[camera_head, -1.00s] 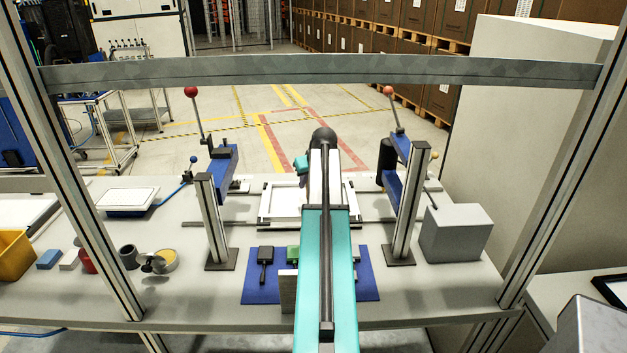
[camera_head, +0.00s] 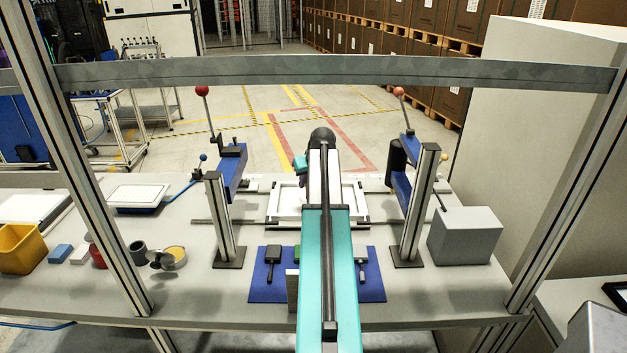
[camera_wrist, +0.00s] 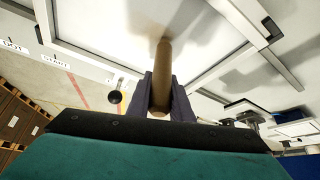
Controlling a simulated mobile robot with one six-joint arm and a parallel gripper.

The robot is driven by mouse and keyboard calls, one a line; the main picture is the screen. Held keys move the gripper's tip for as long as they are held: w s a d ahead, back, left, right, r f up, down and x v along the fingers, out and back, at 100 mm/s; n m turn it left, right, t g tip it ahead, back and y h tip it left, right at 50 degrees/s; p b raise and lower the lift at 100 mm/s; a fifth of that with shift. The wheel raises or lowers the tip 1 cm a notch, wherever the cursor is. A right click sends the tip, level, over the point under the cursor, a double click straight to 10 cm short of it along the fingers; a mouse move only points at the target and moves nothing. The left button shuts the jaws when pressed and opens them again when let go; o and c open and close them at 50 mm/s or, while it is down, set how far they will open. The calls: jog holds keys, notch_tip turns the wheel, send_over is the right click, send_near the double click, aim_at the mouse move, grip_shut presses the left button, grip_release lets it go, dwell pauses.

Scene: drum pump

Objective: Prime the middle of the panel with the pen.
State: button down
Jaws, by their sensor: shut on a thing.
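The panel (camera_head: 287,203) is a white sheet in a pale frame, flat at the middle of the workbench. In the wrist view its white surface (camera_wrist: 110,30) fills the top, with grey frame bars around it. The pen (camera_wrist: 163,75) is a brown, round stick between the dark fingers of my gripper (camera_wrist: 161,95). My gripper is shut on it. The pen's far end points at the white surface; I cannot tell whether it touches. In the head view my arm hides the gripper, the pen and part of the panel.
Two upright posts (camera_head: 221,225) (camera_head: 417,210) and blue lever clamps (camera_head: 233,170) flank the panel. A grey box (camera_head: 465,235) stands at right. A blue mat (camera_head: 268,285) with small tools lies in front. Cups and a yellow bin (camera_head: 20,250) are at left. A metal crossbar (camera_head: 330,70) spans above.

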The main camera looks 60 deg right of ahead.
jog(key=shift+w+a, duration=0.3)
jog(key=shift+w, duration=0.15)
notch_tip(320, 180, up, 6)
jog(key=p, duration=0.3)
dwell(0.7)
jog(key=shift+r, duration=0.1)
notch_tip(320, 180, up, 3)
jog(key=shift+f+p, duration=0.1)
jog(key=shift+p, duration=0.75)
